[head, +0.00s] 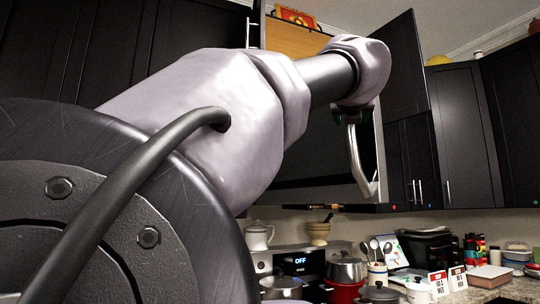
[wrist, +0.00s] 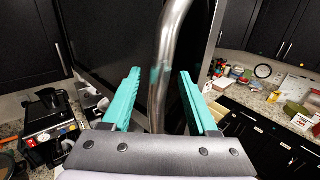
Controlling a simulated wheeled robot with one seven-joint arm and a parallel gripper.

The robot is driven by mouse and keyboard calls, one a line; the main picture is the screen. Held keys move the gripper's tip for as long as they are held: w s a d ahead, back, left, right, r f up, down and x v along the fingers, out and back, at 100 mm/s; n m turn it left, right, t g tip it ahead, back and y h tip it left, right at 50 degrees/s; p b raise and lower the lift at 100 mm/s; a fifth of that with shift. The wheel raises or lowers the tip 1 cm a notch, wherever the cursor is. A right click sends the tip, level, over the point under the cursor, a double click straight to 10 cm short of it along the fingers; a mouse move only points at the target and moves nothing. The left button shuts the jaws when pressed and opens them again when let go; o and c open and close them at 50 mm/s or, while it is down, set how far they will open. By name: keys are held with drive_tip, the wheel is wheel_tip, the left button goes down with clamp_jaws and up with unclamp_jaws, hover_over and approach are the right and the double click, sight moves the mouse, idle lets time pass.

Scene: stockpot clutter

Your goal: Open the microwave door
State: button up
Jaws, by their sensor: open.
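The microwave (head: 312,150) is mounted under the upper cabinets, with a dark door and a light edge at its right. Its curved silver handle (head: 354,165) runs down the door's right side, and my arm covers much of the door's left part. In the wrist view the handle (wrist: 168,45) rises between the two teal fingers of my gripper (wrist: 159,76). The fingers are open, one on each side of the handle, with visible gaps. The dark door face (wrist: 115,45) lies behind it. I cannot tell whether the door is ajar.
Below are a stove with an OFF display (head: 299,261), a steel pot (head: 345,268) and a red pot (head: 344,290). A tall cabinet door (head: 402,70) stands open above right of the microwave. The counter at right holds jars, boxes and utensils.

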drive_tip(key=v, duration=0.9)
drive_tip(key=shift+s, duration=0.15)
